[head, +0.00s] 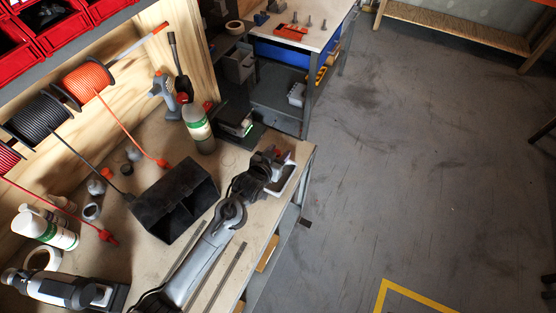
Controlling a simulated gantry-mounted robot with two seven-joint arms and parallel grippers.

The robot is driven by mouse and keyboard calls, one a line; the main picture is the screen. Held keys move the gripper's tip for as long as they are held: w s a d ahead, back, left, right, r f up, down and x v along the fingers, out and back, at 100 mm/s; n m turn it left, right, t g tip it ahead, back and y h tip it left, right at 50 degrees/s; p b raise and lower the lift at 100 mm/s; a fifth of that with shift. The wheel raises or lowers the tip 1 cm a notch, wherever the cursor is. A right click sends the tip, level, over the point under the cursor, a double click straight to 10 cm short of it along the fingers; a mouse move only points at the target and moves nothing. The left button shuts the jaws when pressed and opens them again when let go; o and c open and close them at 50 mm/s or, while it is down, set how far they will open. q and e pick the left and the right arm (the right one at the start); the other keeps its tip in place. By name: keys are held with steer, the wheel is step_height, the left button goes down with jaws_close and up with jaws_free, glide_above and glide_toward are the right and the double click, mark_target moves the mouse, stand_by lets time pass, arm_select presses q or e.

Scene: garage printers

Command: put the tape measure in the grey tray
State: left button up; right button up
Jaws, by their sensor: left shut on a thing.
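My left gripper (279,160) is at the right end of the workbench, over the far side of a small light grey tray (283,187). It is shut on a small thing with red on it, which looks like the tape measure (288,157). The fingers and the gripper body hide most of that thing. I cannot tell whether it touches the tray. The tray stands near the bench's front right edge, and my left arm partly covers it.
A black divided bin (160,207) stands left of my arm. A green-labelled bottle (198,128) and a black device (237,124) are behind the tray. Cable spools (88,80) hang at the left. Floor at right is clear.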

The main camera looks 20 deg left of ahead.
arm_select(q)
steer(key=shift+f+b, duration=0.3)
steer(key=shift+f, duration=1.55)
steer(key=shift+f, duration=0.2)
steer(key=o, duration=1.3)
steer(key=shift+c, duration=0.2)
